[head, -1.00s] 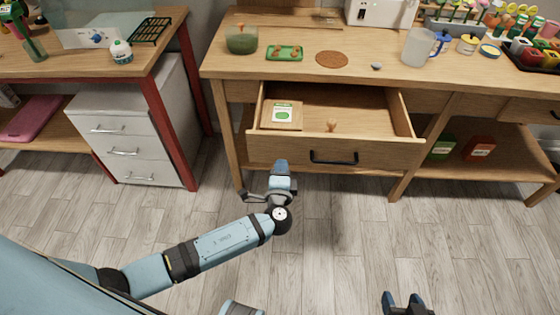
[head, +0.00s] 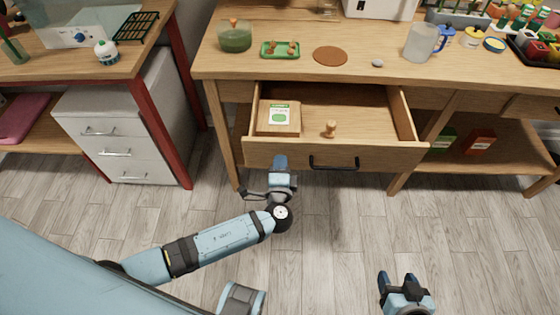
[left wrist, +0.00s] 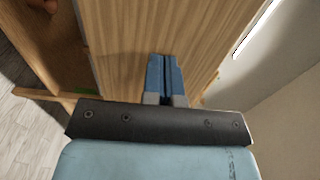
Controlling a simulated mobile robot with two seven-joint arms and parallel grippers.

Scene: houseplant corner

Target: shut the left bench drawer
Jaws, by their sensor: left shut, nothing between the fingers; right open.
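The left bench drawer (head: 230,155) is pulled out below the wooden bench top, with a black bar handle (head: 333,164) on its front. Inside it lie a wooden box with a green-and-white label (head: 278,118) and a small wooden knob-like piece (head: 330,129). My left gripper (head: 281,161) is shut and empty, at the drawer's front, left of the handle; whether it touches cannot be told. In the left wrist view its closed blue fingers (left wrist: 164,75) point at a wooden surface. My right gripper (head: 397,279) is open and empty over the floor at the lower right.
A green tray (head: 281,50), a brown disc (head: 330,56), a grey stone (head: 377,63) and a clear jug (head: 420,43) stand on the bench top. A white drawer cabinet (head: 118,150) stands left. The floor in front is clear.

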